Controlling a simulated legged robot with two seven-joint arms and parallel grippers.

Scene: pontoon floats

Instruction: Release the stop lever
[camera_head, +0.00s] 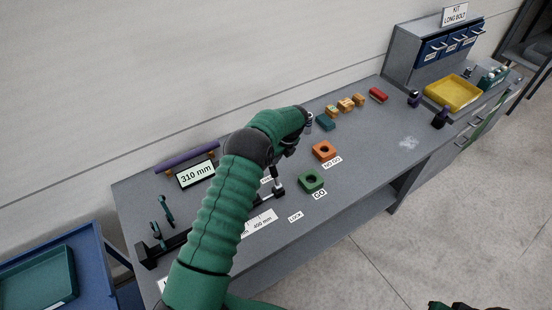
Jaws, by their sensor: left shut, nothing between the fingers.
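My left arm reaches in from the bottom and covers the middle of a black rail (175,243) on the grey bench. My left gripper (288,150) is at the arm's far end, shut and empty, above the bench. Just below it stands a small dark upright part with a pale post (277,184), at the rail's right end; it may be the stop lever, but it is too small to be sure. I cannot tell whether the gripper touches it. A white scale marked 400 mm (262,222) and a LOCK label (295,217) lie in front.
A green GO block (311,180) and an orange NO-GO block (324,151) lie right of the gripper. A 310 mm sign (196,174) and a purple bar (186,155) are at the back left. A yellow tray (453,92) stands far right. The bench's right middle is clear.

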